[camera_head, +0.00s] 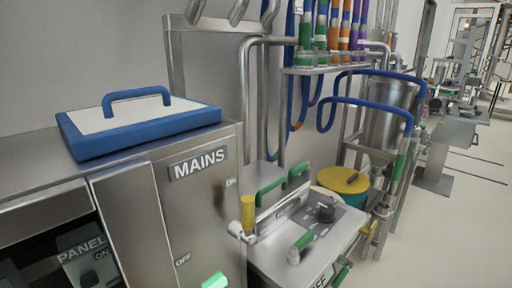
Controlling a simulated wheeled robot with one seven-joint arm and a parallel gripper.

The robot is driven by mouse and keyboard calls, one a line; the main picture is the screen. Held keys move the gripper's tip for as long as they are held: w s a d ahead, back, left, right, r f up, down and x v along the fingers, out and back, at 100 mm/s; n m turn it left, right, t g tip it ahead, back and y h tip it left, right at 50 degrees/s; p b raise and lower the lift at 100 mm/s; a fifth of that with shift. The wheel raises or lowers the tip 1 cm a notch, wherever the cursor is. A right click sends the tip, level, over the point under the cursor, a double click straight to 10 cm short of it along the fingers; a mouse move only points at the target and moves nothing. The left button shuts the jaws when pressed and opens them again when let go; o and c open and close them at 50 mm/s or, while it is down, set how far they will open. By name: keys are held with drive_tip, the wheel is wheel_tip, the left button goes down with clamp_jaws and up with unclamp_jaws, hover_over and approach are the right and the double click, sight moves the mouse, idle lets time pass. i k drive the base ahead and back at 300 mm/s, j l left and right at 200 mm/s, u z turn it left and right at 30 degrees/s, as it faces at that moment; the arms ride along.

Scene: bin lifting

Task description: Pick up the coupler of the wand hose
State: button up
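Several hose ends with coloured couplers stand in a row on a metal rack (325,69) on the wall at the upper middle. They include a green coupler (320,35), an orange coupler (333,35) and a purple coupler (355,35). Blue hoses (305,85) hang below and beside the rack. Another blue hose (375,103) arches to the right, above a tall pipe with a green grip (399,168). I cannot tell which coupler belongs to the wand hose. My gripper is not in view.
A steel cabinet marked MAINS (200,165) fills the left, with a blue-rimmed lid (140,125) on top. A lower steel unit (290,258) with green handles stands in front of the rack. A yellow-topped green drum (343,180) and steel vessel (388,125) stand beyond. Floor (450,230) at right is clear.

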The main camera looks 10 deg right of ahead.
sight(418, 112)
drive_tip(key=i+l, duration=0.2)
drive_tip(key=l, duration=0.2)
drive_tip(key=i+l, duration=0.2)
drive_tip(key=l, duration=0.2)
drive_tip(key=i+l, duration=0.15)
drive_tip(key=l, duration=0.25)
drive_tip(key=i+l, duration=0.2)
drive_tip(key=l, duration=0.15)
drive_tip(key=i+l, duration=0.2)
drive_tip(key=l, duration=0.2)
drive_tip(key=i+l, duration=0.2)
drive_tip(key=l, duration=0.2)
